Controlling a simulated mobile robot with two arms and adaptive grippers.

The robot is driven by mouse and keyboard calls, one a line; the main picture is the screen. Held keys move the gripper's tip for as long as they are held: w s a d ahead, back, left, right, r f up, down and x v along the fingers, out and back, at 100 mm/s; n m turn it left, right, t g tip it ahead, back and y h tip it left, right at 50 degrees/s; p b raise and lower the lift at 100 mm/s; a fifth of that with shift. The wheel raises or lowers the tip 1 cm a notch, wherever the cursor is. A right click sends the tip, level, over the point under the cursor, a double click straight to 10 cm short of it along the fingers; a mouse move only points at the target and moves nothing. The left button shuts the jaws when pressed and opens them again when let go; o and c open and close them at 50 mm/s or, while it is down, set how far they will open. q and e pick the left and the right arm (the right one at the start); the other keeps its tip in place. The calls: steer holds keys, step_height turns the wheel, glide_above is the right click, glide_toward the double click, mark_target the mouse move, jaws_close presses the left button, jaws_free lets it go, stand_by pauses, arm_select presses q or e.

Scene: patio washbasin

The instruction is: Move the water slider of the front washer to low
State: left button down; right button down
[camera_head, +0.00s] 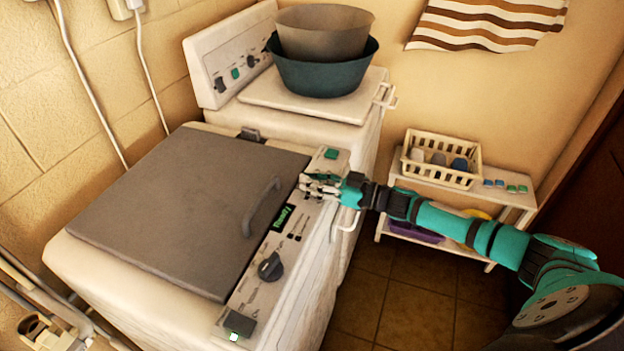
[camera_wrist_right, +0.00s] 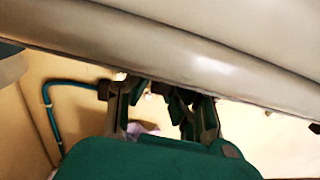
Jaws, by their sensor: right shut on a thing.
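The front washer (camera_head: 66,252) is white with a large grey lid (camera_head: 185,205), which is shut. Its control panel (camera_head: 258,290) runs along the right side, with a dark round knob (camera_head: 270,266) and a small green-lit display (camera_head: 283,217). My right gripper (camera_head: 316,186) is at the far part of this panel, over the slider area. It is shut on a small part there, which looks like the water slider; the fingers hide it and its setting cannot be read. In the right wrist view the fingers (camera_wrist_right: 165,100) reach up to the pale panel edge (camera_wrist_right: 200,62). My left gripper is not in view.
A second washer (camera_head: 310,128) stands behind, with a grey bowl (camera_head: 325,30) inside a teal basin (camera_head: 322,77) on it. A low white shelf (camera_head: 505,203) at the right holds a cream basket (camera_head: 440,177). A lid handle (camera_head: 262,207) rises near my right gripper.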

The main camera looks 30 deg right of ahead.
mark_target(310, 198)
steer(key=shift+s+a+r+p, duration=0.1)
steer(key=shift+s+a+p, duration=1.05)
steer(key=shift+a, duration=0.1)
steer(key=shift+f, duration=0.2)
steer(key=c, duration=1.2)
jaws_free()
steer(key=shift+a+r, duration=0.1)
steer(key=shift+c, duration=0.2)
steer(key=shift+s+d, duration=0.25)
steer(key=shift+d, duration=0.1)
steer(key=v, duration=1.1)
steer(key=shift+s, duration=0.2)
